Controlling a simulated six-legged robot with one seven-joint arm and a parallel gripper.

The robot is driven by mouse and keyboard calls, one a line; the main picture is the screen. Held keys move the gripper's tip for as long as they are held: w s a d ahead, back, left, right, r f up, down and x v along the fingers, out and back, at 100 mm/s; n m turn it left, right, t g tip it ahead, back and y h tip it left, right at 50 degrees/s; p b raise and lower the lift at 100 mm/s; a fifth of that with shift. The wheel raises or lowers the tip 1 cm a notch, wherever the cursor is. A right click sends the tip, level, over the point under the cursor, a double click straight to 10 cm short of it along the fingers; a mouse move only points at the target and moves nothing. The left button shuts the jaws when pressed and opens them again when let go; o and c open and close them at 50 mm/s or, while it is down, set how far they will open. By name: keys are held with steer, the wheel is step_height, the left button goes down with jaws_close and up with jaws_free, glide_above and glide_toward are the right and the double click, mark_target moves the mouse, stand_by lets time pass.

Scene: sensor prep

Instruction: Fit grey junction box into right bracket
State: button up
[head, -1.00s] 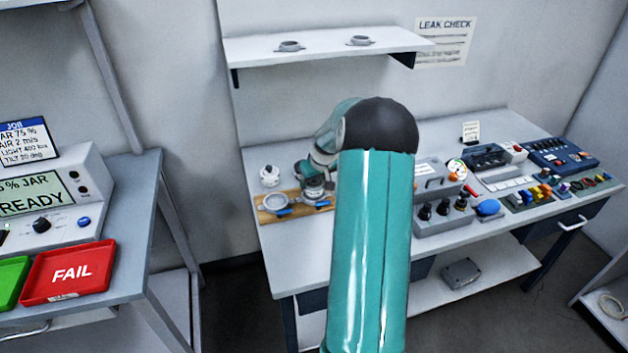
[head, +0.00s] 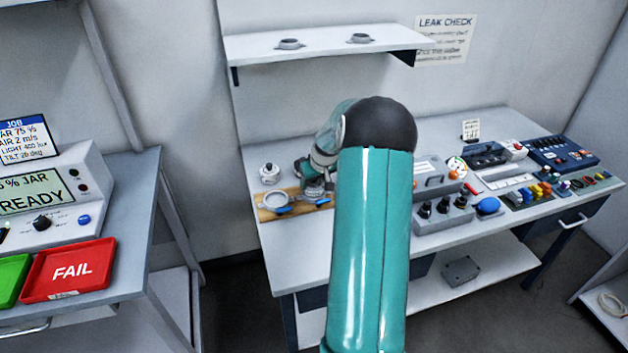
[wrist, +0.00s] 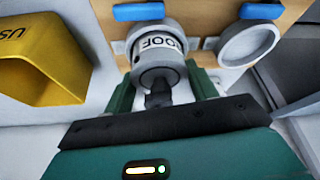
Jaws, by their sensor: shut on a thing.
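The grey junction box (wrist: 158,50), a short cylinder with a white label reading "ROOF", is between the fingers of my gripper (wrist: 162,80). In the wrist view it lines up with a ring-shaped holder on the wooden board (wrist: 190,12); I cannot tell how deep it sits. A blue lever (wrist: 139,11) is just beyond it. A second, empty grey ring (wrist: 248,44) is beside it. In the head view my gripper (head: 316,187) is over the right bracket, whose ring is hidden, with its blue lever (head: 323,201) showing. The left ring (head: 275,201) is empty.
A yellow holder (wrist: 40,58) stands close beside my gripper in the wrist view. A small white jar (head: 270,174) stands behind the board. Control boxes (head: 443,207) fill the bench to the right. A shelf (head: 325,42) with two grey rings hangs above.

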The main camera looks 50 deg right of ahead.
steer(key=shift+f, duration=0.15)
steer(key=o, duration=0.9)
steer(key=shift+r, duration=3.5)
steer(key=shift+s, duration=0.1)
